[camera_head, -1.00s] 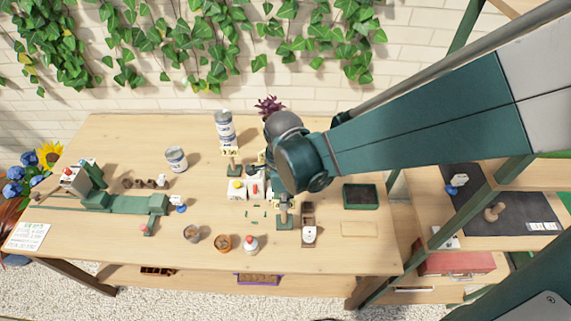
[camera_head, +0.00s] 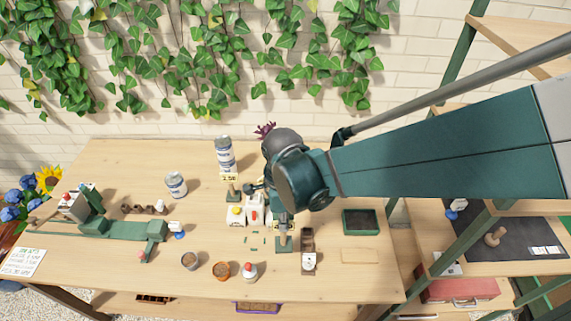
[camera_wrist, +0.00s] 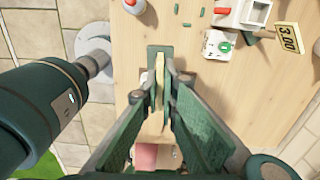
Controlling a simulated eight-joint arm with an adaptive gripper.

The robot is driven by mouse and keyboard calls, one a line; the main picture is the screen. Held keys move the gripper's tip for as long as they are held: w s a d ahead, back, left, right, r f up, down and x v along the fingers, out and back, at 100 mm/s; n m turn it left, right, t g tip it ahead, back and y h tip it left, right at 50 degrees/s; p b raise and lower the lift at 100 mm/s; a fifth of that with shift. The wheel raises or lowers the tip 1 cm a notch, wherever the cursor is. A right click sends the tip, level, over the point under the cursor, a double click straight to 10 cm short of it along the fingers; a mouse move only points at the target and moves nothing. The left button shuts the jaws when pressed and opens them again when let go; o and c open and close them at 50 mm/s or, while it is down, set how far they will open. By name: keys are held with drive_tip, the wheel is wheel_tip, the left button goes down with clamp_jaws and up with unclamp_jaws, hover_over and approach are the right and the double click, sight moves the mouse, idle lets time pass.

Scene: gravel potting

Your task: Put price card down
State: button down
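My gripper (camera_wrist: 160,92) points down, with its two fingers close on either side of a price card (camera_wrist: 159,75) seen edge-on. It looks shut on the card. The card's green stand base (camera_wrist: 152,50) shows beyond the fingertips. In the head view the green base (camera_head: 283,246) is at or just above the wooden table, left of a small brown tray; I cannot tell whether it touches. My arm hides the card's upper part there. A second price card (camera_head: 229,178) on its own green stand is upright farther back; its yellow numbered face also shows in the wrist view (camera_wrist: 289,38).
White containers (camera_head: 246,212) stand behind the held card. A red-capped bottle (camera_head: 250,271) and small pots (camera_head: 221,270) are to the front left. A brown tray (camera_head: 307,239) is close on the right, with a dark green-rimmed tray (camera_head: 360,222) beyond.

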drive_tip(key=w+d, duration=0.4)
drive_tip(key=w, duration=0.9)
drive_tip(key=w+d, duration=0.4)
drive_tip(key=w, duration=0.9)
drive_tip(key=shift+r+m+b, duration=0.15)
drive_tip(key=shift+m+b, duration=0.15)
drive_tip(key=shift+m, duration=0.1)
drive_tip(key=shift+f, duration=2.95)
drive_tip(key=shift+f, duration=2.05)
drive_tip(key=shift+f+b, duration=0.2)
drive_tip(key=shift+b, duration=0.15)
